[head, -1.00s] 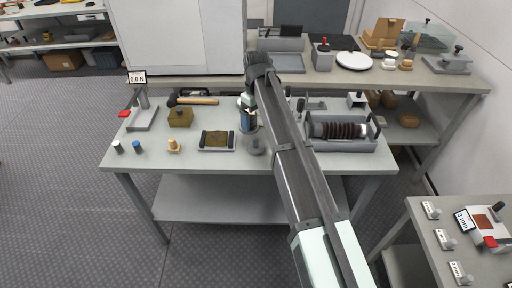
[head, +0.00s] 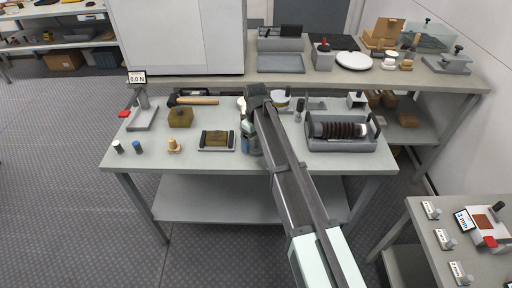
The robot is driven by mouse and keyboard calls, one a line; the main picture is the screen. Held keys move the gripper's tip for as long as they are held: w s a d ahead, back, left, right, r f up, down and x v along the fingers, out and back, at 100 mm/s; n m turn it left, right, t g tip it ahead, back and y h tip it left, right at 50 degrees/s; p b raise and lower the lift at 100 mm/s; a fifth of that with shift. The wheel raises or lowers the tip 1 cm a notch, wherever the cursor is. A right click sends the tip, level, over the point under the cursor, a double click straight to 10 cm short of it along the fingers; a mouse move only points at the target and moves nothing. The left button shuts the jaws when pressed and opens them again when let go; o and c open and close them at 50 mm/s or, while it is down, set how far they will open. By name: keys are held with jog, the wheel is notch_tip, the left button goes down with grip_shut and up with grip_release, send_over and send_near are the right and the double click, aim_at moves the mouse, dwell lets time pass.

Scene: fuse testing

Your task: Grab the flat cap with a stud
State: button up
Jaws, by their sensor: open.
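A small brass piece (head: 174,146) with a round base and a narrower top stands near the front left of the table; it may be the flat cap with a stud, but it is too small to be sure. My gripper (head: 247,143) points down over the middle of the table, to the right of the brass piece and just right of the small tray with a brown block. Its fingers are small and partly hidden by my arm. It is open, and I see nothing held. A grey round fixture (head: 257,151) is mostly hidden behind the gripper and arm.
The tray with a brown block (head: 203,149) lies left of my gripper. A grey tray with a ribbed dark cylinder (head: 310,145) is at right. A hammer (head: 200,100), a force gauge stand (head: 143,116) and two small cylinders (head: 137,147) are at left. The front edge strip is clear.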

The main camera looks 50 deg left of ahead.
jog(key=shift+f, duration=0.85)
jog(key=shift+c, duration=0.4)
jog(key=c, duration=1.2)
jog(key=shift+o, duration=0.2)
